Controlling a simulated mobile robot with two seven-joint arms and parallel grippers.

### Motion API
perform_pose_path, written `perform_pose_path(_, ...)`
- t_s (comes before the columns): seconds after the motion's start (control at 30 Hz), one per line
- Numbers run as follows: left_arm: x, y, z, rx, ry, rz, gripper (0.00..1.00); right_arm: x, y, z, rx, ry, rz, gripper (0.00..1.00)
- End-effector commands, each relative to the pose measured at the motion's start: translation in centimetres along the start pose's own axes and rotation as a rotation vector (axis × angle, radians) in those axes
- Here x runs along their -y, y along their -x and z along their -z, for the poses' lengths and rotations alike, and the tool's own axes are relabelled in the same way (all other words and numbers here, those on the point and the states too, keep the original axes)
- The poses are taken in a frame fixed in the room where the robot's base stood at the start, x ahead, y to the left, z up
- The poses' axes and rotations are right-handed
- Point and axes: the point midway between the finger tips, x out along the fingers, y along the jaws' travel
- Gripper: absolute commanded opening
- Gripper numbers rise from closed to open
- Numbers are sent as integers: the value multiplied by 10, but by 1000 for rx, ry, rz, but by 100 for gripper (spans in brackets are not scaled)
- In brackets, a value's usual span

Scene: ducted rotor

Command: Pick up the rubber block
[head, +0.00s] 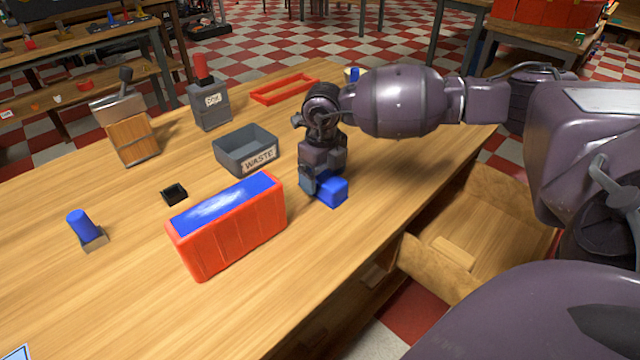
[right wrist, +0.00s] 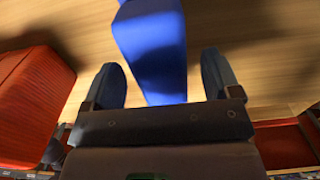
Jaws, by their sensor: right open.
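A blue block (head: 334,192), which looks like the rubber block, lies on the wooden table right of the red box. My right gripper (head: 318,188) is low over the table at this block and partly covers it in the head view. In the right wrist view the blue block (right wrist: 152,50) reaches between the two spread fingers of the right gripper (right wrist: 165,82). A gap shows on both sides of it, so the fingers are open and not closed on it. My left gripper is not in view.
A red box with a blue top (head: 240,235) stands close left of the gripper. A grey WASTE bin (head: 228,156) stands behind it. A red frame (head: 262,98) lies at the back. An open drawer (head: 500,225) juts out at the table's right edge. The front table area is clear.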

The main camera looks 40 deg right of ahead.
Motion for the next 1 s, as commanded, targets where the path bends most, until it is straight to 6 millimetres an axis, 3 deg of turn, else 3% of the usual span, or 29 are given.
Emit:
perform_pose_path(0.07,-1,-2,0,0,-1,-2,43,0,-8,0,-1,0,-1,83)
perform_pose_path(0.3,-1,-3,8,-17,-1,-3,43,0,-7,0,3,0,0,81)
perform_pose_path(0.7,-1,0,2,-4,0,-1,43,0,-7,0,3,0,0,22)
perform_pose_path(1.0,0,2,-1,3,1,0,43,0,0,-1,6,0,0,22)
